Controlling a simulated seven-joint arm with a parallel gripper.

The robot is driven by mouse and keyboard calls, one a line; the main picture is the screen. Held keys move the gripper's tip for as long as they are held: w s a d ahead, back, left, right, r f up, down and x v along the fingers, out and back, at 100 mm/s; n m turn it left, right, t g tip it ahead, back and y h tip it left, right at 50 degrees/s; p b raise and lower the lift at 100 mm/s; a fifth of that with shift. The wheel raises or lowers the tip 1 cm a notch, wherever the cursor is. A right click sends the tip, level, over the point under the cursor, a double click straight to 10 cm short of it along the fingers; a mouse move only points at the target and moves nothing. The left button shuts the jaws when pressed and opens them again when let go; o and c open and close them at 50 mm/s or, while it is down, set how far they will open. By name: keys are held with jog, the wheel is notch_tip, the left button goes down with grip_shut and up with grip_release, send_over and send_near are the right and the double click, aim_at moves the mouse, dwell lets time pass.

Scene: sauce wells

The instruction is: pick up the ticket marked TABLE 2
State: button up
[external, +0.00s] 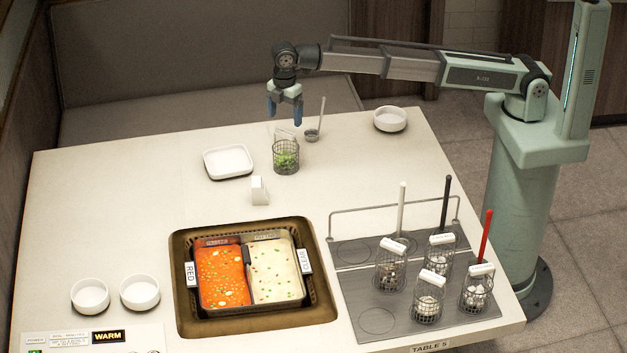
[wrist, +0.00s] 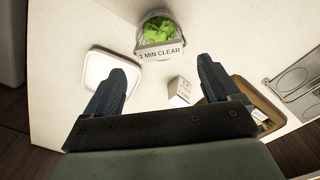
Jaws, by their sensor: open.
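No ticket that reads TABLE 2 can be made out. A small white upright block or folded card (external: 260,190) stands on the table left of centre; it also shows in the wrist view (wrist: 180,92), with marks too small to read. A label on the table's front edge (external: 430,347) reads TABLE 5. My gripper (external: 285,110) is open and empty, pointing down above the far part of the table, behind the white block. In the wrist view its two dark fingers (wrist: 162,72) are spread apart.
Below my gripper stands a wire basket of greens (external: 286,160), labelled 1 MIN CLEAR. A white square plate (external: 228,162), a small cup with a stick (external: 312,136) and a bowl (external: 390,119) are near. A two-part pot (external: 250,275) and several handled baskets (external: 428,300) stand in front.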

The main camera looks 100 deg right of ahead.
jog(key=a+f, duration=0.1)
jog(key=a, duration=0.3)
jog(key=m, duration=1.1)
send_near(258, 190)
jog(key=d+r, duration=0.1)
jog(key=d, duration=0.2)
jog(key=f, duration=1.3)
jog(key=shift+s+a+f, duration=0.1)
jog(key=shift+s+f, duration=0.15)
jog(key=shift+c, duration=0.4)
jog(key=c, duration=1)
